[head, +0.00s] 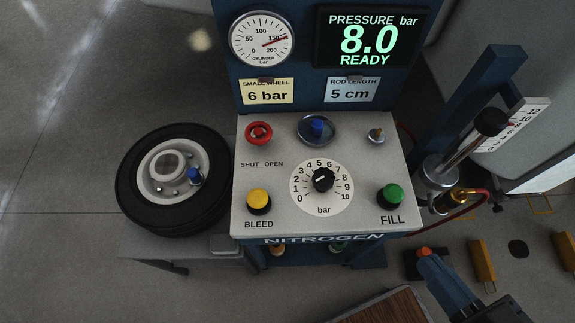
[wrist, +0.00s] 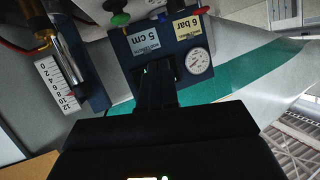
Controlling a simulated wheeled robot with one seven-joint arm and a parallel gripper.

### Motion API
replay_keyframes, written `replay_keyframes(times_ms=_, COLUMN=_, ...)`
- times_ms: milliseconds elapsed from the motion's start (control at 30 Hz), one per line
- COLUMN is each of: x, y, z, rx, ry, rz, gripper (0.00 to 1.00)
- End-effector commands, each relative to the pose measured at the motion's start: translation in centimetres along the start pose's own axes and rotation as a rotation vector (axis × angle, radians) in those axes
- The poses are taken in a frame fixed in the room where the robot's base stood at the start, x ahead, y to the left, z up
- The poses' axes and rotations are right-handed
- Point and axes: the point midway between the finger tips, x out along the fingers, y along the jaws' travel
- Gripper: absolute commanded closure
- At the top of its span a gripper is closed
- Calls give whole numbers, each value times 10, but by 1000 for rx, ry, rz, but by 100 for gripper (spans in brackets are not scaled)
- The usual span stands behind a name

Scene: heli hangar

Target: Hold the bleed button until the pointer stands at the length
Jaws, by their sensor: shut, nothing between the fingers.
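The yellow BLEED button (head: 258,197) is at the front left of the grey panel (head: 280,222). The green FILL button (head: 392,193) is at the front right. The strut (head: 462,152) stands right of the panel, with a white scale (head: 515,127) beside it. The wrist view shows the scale (wrist: 52,80) with a red pointer near 10, though small. The rod length card (head: 352,91) reads 5 cm. My gripper (head: 426,252) is low at the right, in front of and apart from the panel. It is shut and empty, also in the wrist view (wrist: 154,74).
The display (head: 366,40) reads 8.0 bar, READY. A wheel (head: 135,190) lies left of the panel, and its card (head: 266,92) reads 6 bar. A red valve knob (head: 258,132), a dial (head: 322,180) and a cylinder gauge (head: 262,38) are on the stand. Yellow blocks (head: 482,262) lie at right.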

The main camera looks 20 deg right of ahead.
Motion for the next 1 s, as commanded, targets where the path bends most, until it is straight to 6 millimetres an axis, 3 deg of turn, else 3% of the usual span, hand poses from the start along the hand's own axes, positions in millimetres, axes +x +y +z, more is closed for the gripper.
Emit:
replay_keyframes(times_ms=33, x=-2, y=-3, z=-19, rx=33, ry=-10, rz=4, gripper=100)
replay_keyframes(times_ms=267, x=21, y=-13, z=-39, rx=310, ry=-116, rz=29, gripper=100)
replay_keyframes(times_ms=733, x=121, y=-53, z=-16, rx=1093, ry=-494, rz=111, gripper=100)
replay_keyframes(times_ms=1000, x=163, y=-79, z=-26, rx=1429, ry=-751, rz=207, gripper=100)
